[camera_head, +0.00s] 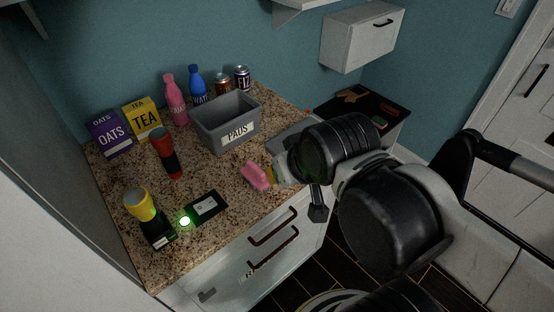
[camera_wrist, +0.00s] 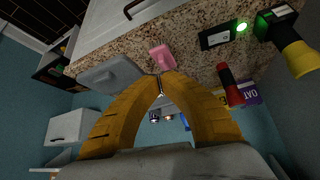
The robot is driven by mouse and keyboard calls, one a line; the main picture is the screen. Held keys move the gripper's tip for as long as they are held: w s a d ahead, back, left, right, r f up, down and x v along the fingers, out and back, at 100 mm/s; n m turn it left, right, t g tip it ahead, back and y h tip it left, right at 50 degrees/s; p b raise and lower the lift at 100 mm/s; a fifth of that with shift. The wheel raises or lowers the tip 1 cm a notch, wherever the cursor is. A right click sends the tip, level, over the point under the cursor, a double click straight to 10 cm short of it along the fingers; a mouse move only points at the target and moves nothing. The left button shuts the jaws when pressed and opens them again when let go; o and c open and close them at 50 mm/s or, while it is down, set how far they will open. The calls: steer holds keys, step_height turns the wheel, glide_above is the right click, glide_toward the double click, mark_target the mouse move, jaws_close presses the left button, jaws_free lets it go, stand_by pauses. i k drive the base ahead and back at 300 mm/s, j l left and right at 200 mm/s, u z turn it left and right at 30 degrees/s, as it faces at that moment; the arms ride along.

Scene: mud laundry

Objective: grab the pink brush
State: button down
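The pink brush (camera_head: 257,176) is at the right part of the speckled counter (camera_head: 215,180), near its front edge. In the wrist view the pink brush (camera_wrist: 162,56) shows just beyond the fingertips (camera_wrist: 161,77). The two curved yellow fingers come close together at their tips, and the near end of the brush meets them there. The gripper looks shut on that end. The fingertips hide the contact, and I cannot tell whether the brush is clear of the counter.
A grey bin labelled PADS (camera_head: 228,125) stands behind the brush. Bottles, cans, a TEA box (camera_head: 142,120) and an OATS box (camera_head: 109,136) line the wall. A red flashlight (camera_head: 167,155), a yellow-topped torch (camera_head: 141,205) and a black device (camera_head: 206,206) are left. Counter between is bare.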

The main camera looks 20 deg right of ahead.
mark_target(256, 177)
steer(key=k+z, duration=0.6)
steer(key=z, duration=0.15)
steer(key=k+l+z, duration=0.15)
steer(key=k+z, duration=0.25)
steer(key=i, duration=0.1)
